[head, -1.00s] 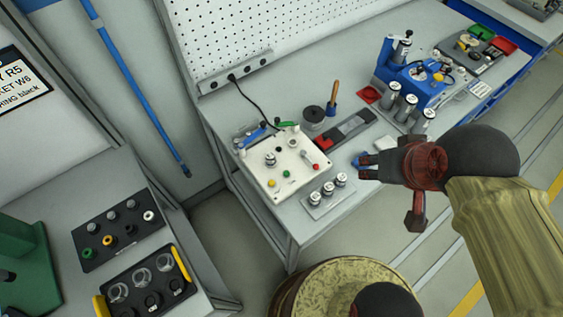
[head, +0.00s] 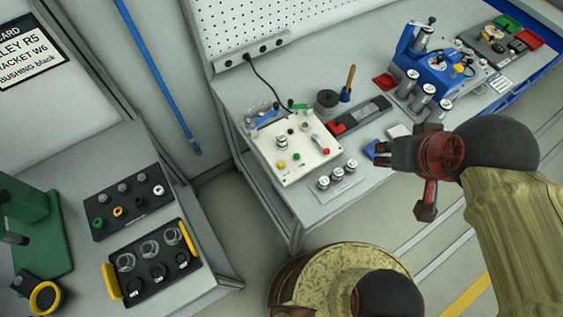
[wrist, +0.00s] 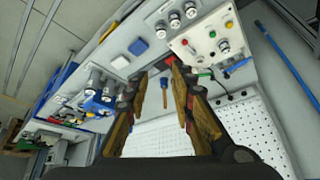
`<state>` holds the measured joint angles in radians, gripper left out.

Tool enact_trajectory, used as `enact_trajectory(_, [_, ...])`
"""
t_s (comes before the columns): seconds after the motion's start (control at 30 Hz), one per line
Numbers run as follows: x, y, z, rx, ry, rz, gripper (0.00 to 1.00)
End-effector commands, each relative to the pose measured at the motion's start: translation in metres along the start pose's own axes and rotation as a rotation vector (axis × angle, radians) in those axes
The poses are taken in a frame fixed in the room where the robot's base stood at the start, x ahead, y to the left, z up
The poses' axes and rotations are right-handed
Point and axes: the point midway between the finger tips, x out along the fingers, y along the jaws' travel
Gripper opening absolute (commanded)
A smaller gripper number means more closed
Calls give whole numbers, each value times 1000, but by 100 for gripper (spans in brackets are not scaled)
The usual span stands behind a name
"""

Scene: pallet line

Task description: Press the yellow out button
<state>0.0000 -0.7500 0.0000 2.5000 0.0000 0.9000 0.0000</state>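The yellow button (head: 282,164) sits on the front left of a pale control panel (head: 271,148) on the workbench, with a green button (head: 296,157) and a red button (head: 326,151) to its right. In the wrist view the yellow button (wrist: 229,24) is near the top, right of centre. My gripper (head: 378,153) is to the right of the panel, over the bench's front edge, apart from the buttons. In the wrist view my gripper (wrist: 155,72) has its fingers spread, with nothing between them.
Several metal cylinders (head: 338,176) stand in a holder in front of the panel. A black knob-like cylinder (head: 327,102) and a wooden-handled tool (head: 349,82) stand behind it. A blue fixture (head: 437,73) is to the right. A round drum (head: 312,274) stands on the floor in front.

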Motion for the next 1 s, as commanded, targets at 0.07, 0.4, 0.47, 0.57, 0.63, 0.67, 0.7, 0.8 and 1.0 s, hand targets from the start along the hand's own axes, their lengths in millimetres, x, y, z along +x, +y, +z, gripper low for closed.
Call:
enact_trajectory(0.07, [0,0,0,0,0,0,18])
enact_trajectory(0.4, [0,0,0,0,0,0,0])
enact_trajectory(0.47, [0,0,0,0,0,0,0])
enact_trajectory(0.57, [0,0,0,0,0,0,0])
enact_trajectory(0.63, [0,0,0,0,0,0,0])
enact_trajectory(0.67, [0,0,0,0,0,0,0])
enact_trajectory(0.7, [0,0,0,0,0,0,0])
enact_trajectory(0.8, [0,0,0,0,0,0,0])
enact_trajectory(1.0, [0,0,0,0,0,0,0])
